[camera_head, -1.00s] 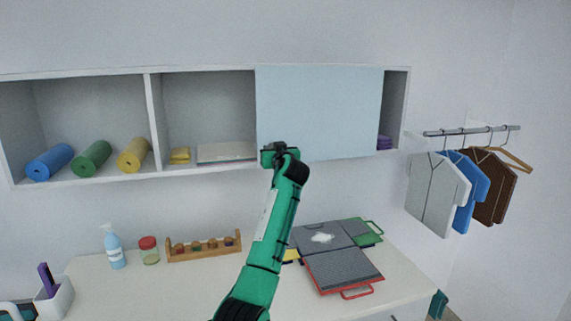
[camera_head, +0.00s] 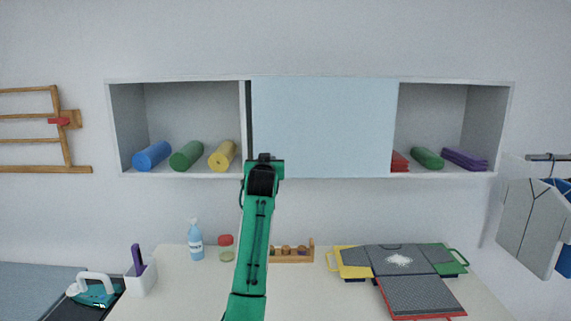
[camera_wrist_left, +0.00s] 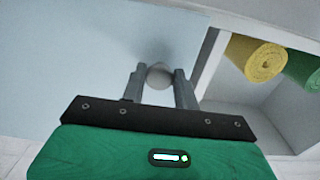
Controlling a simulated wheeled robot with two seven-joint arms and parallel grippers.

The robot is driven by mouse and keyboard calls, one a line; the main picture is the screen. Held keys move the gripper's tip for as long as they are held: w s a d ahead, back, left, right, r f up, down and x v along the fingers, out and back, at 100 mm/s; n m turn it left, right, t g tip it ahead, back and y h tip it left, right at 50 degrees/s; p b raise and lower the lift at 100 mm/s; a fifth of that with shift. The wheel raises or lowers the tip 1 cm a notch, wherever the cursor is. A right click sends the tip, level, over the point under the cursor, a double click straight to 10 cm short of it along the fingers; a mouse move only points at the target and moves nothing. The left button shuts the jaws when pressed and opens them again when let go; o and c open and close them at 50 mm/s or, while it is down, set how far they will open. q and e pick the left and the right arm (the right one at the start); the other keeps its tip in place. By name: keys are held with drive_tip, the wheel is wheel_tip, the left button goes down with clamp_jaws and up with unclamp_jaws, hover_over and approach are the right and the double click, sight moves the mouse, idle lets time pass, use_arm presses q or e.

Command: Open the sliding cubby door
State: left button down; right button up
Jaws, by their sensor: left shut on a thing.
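The pale blue sliding door (camera_head: 325,125) covers the middle of the white wall cubby (camera_head: 445,85), with its left edge close to the left divider. The compartments on both sides are exposed. My left gripper (camera_head: 262,163) is at the door's lower left corner, its fingers hidden behind my wrist in the head view. In the left wrist view, the fingers (camera_wrist_left: 160,80) of my left gripper are on either side of a round grey knob (camera_wrist_left: 159,75) on the door (camera_wrist_left: 75,60). My right gripper is out of view.
Blue, green and yellow rolls (camera_head: 221,155) lie in the left compartment. Red (camera_head: 399,161), green (camera_head: 427,158) and purple (camera_head: 465,159) items lie in the right one. Shirts (camera_head: 535,225) hang at right.

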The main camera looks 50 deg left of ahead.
use_arm(q)
drive_tip(key=shift+s+a, duration=0.5)
drive_tip(key=shift+s, duration=0.05)
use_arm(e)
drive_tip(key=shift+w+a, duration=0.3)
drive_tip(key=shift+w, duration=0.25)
use_arm(q)
drive_tip(key=c, duration=1.1)
unclamp_jaws()
drive_tip(key=shift+o, duration=0.2)
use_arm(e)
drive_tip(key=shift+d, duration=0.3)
